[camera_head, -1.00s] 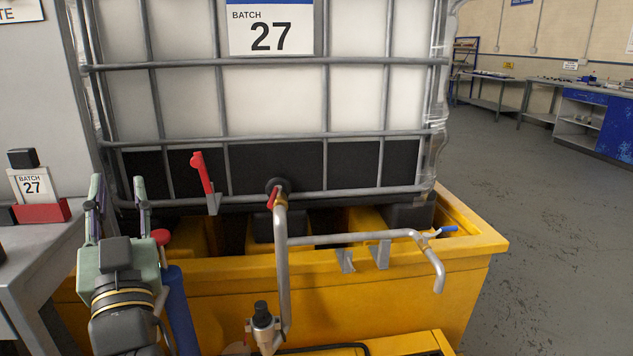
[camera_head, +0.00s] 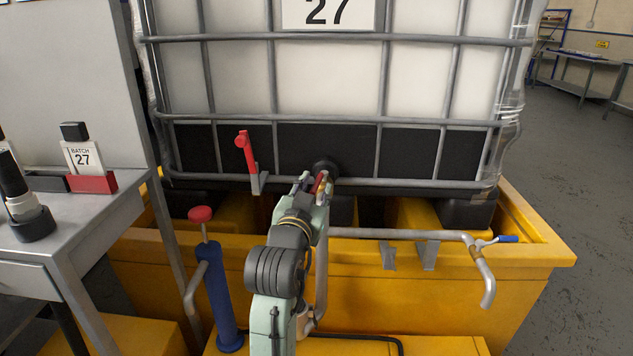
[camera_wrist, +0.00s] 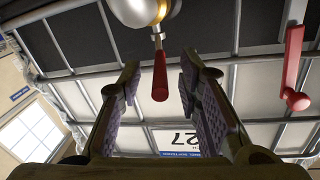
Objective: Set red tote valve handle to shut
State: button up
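The red tote valve handle (camera_wrist: 160,80) hangs from the metal valve body (camera_wrist: 144,10) in the wrist view. It lies in the gap between my gripper's two fingers (camera_wrist: 161,68), with space visible on each side. My gripper is open, with its ridged pads facing each other. I cannot tell how deep the handle reaches between the pads. In the head view my gripper (camera_head: 313,181) is at the outlet low on the white caged tote (camera_head: 330,75). There the red handle (camera_head: 321,183) is mostly hidden by the fingers.
A separate red lever (camera_head: 247,152) stands on the cage left of the outlet; it also shows at right in the wrist view (camera_wrist: 292,75). A pipe (camera_head: 400,234) with a blue handle (camera_head: 507,239) runs right over the yellow bund (camera_head: 460,300). A red-topped blue cylinder (camera_head: 227,300) stands left.

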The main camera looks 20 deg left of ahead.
jog(key=shift+w+a, duration=0.1)
jog(key=shift+w, duration=0.8)
jog(key=shift+c, duration=0.2)
grip_shut()
